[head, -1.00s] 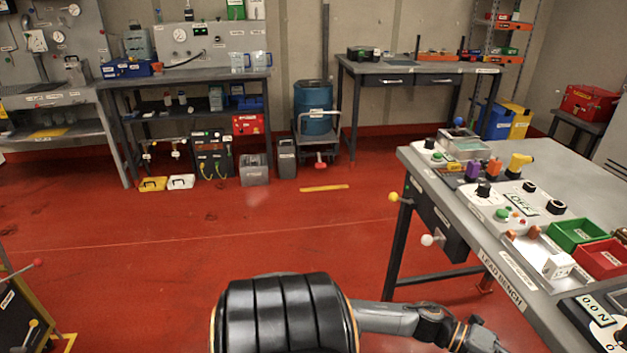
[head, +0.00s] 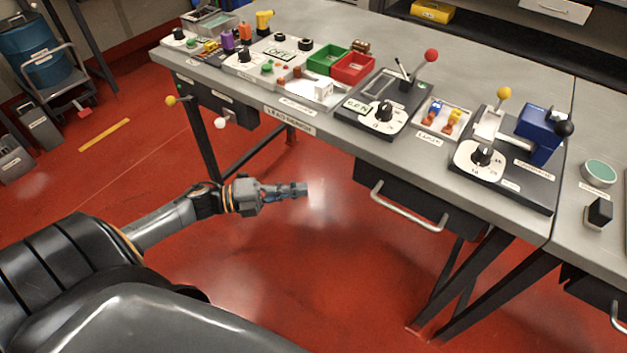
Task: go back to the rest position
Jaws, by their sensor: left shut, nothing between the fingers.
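My left gripper (head: 300,189) shows in the head view, at the end of my left arm that comes in from the lower left. It is shut and empty. It hangs over the red floor, in front of the lead bench (head: 352,146), apart from the bench edge and below its top. My right gripper is not in view.
On the bench stand a green bin (head: 326,60), a red bin (head: 353,67), a black device with a red-knobbed lever (head: 431,56) and a blue crimping device (head: 540,132). A drawer handle (head: 408,207) juts out under the bench. The red floor (head: 290,270) is clear.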

